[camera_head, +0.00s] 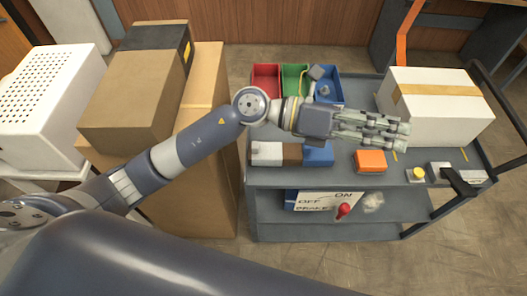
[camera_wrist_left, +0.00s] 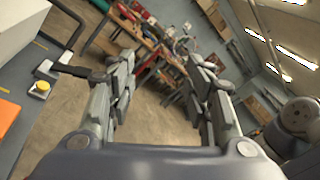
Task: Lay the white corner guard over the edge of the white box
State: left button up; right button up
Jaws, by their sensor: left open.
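The white box (camera_head: 445,118) with a tan tape strip stands on the right of the grey cart's top. My left gripper (camera_head: 405,133) reaches across the cart from the left, open and empty, with its fingers just left of and in front of the box. In the left wrist view its two fingers (camera_wrist_left: 158,70) are spread with nothing between them. I cannot make out the white corner guard for certain; no guard shows on the box's visible edges. My right gripper is not in view.
The grey cart (camera_head: 330,180) holds red, green and blue bins (camera_head: 265,78), an orange block (camera_head: 370,160) and a yellow button (camera_head: 418,173). A black handle rail (camera_head: 500,98) bounds its right side. Cardboard boxes (camera_head: 135,98) stand left.

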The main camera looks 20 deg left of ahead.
pick_arm(q)
jog(key=a+f+m+g+y, duration=0.2)
jog(key=a+f+m+y, duration=0.15)
jog(key=f+y, duration=0.4)
jog(key=m+t+y, duration=0.1)
jog(key=m+y, duration=0.1)
jog(key=y, duration=0.9)
send_over(257, 145)
notch_tip(257, 145, down, 8)
jog(key=f, duration=0.3)
jog(key=f+p, duration=0.1)
jog(key=f, duration=0.1)
jog(key=shift+s+a, duration=0.15)
jog(key=shift+a, duration=0.05)
jog(key=f+p, duration=0.1)
jog(key=f, duration=0.1)
jog(key=f+p, duration=0.1)
jog(key=f, duration=0.1)
jog(key=shift+d+f+p, duration=0.2)
jog(key=shift+f+p, duration=0.15)
jog(key=shift+p, duration=0.05)
jog(key=shift+w+f, duration=0.2)
jog(key=shift+f, duration=0.4)
jog(key=c, duration=1)
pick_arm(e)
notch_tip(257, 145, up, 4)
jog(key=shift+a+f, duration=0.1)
